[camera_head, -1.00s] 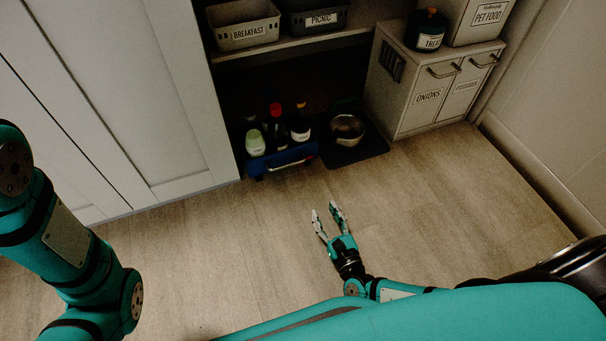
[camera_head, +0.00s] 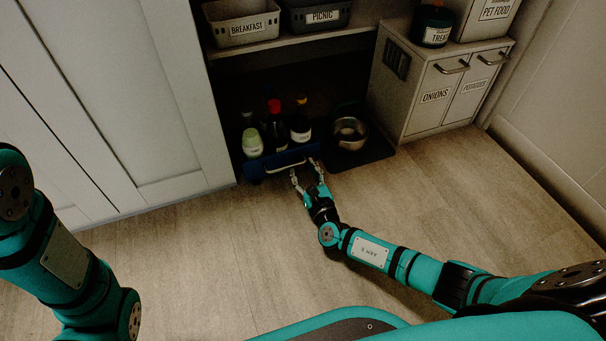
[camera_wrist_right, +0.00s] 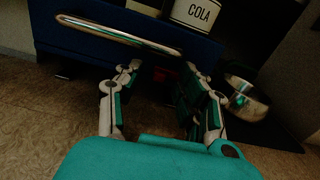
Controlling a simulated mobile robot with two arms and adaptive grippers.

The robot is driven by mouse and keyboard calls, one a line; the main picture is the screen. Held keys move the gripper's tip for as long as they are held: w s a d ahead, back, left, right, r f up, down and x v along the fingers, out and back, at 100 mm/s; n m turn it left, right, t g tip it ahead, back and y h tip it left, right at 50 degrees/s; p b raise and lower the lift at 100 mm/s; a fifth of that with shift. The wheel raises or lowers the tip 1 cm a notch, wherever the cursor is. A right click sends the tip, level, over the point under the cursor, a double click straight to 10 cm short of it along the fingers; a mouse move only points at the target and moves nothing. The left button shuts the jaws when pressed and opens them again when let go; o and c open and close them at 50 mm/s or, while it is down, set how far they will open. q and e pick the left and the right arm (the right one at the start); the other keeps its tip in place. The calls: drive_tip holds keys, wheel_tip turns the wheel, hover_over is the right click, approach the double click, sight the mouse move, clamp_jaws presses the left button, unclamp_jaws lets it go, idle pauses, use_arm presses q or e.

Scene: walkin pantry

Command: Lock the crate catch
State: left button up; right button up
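A blue crate (camera_head: 254,172) with a pale bar handle (camera_head: 285,166) on its front stands on the floor under the shelf, holding several bottles. It fills the top of the right wrist view (camera_wrist_right: 85,42). My right gripper (camera_head: 305,167) is open at the right part of the crate's front. In the wrist view its fingers (camera_wrist_right: 162,70) are spread just below the handle's right end. A small dark red part (camera_wrist_right: 161,75), perhaps the catch, shows between them; its position is too dark to tell. I cannot tell whether the fingers touch the crate. My left gripper is out of view.
A metal bowl (camera_head: 349,133) sits on a dark mat (camera_head: 365,155) right of the crate. A cabinet (camera_head: 430,95) labelled onions stands farther right. A tall panelled door (camera_head: 130,100) is at left. The shelf (camera_head: 290,43) with baskets hangs above. The front floor is clear.

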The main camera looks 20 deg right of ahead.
drive_tip(key=shift+w, duration=0.3)
clamp_jaws()
drive_tip(key=shift+f+n, duration=0.25)
drive_tip(key=shift+n, duration=0.45)
drive_tip(key=shift+f+n, duration=0.25)
drive_tip(key=shift+n, duration=0.45)
unclamp_jaws()
